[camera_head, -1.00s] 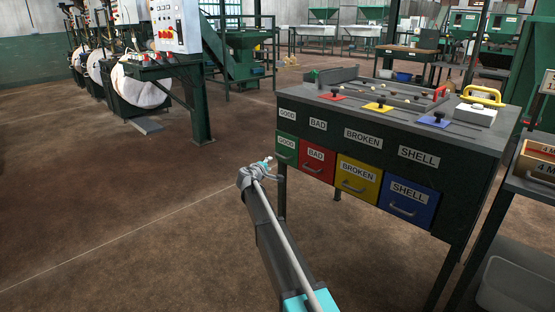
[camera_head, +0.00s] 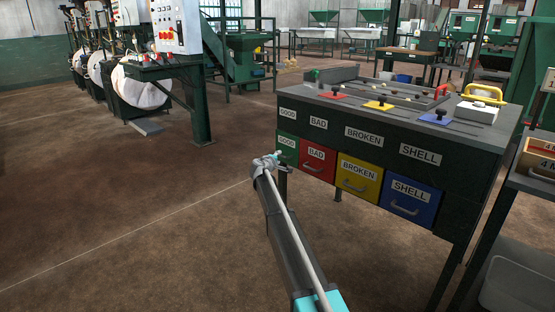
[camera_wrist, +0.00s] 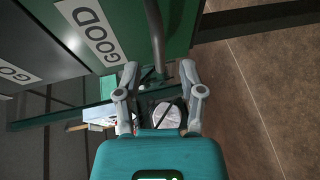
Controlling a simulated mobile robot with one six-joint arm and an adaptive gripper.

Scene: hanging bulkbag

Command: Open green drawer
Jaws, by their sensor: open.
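The green drawer (camera_head: 286,142), labelled GOOD, is the leftmost of the drawers in the dark sorting table and looks closed. My gripper (camera_head: 280,155) is at the front of this drawer in the head view and hides part of it. In the wrist view the green drawer front (camera_wrist: 118,22) fills the upper middle, with its grey bar handle (camera_wrist: 156,38) running down towards my gripper (camera_wrist: 158,72). The two fingers are open, and the lower end of the handle lies between their tips. I cannot tell whether they touch it.
Red (camera_head: 317,161), yellow (camera_head: 358,180) and blue (camera_head: 409,203) drawers sit to the right, all apparently closed. The sorting table (camera_head: 350,118) has knobs and a tray on top. The brown floor (camera_head: 130,220) left of the table is clear.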

